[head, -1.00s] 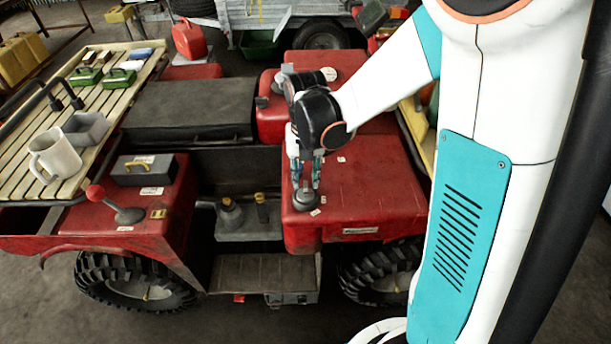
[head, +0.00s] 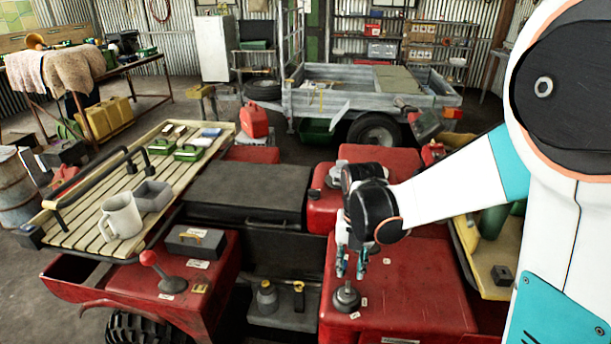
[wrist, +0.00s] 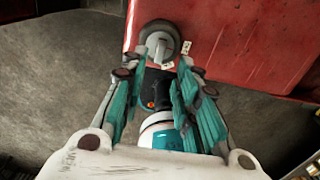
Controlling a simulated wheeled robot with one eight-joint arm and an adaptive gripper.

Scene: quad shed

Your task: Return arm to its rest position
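My gripper (head: 350,274) is at the end of my arm, pointing down over the front right red panel of the quad. It also shows in the wrist view (wrist: 160,72), with its two teal-padded fingers spread apart and nothing between the pads. A dark grey round cap (head: 346,297) sits on the red panel (head: 420,290) just below the fingertips. The cap (wrist: 160,42) lies just beyond the fingertips in the wrist view, apart from them as far as I can tell.
A red jerry can (head: 254,122) stands behind the black seat (head: 245,192). A grey trailer (head: 330,100) is at the back.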

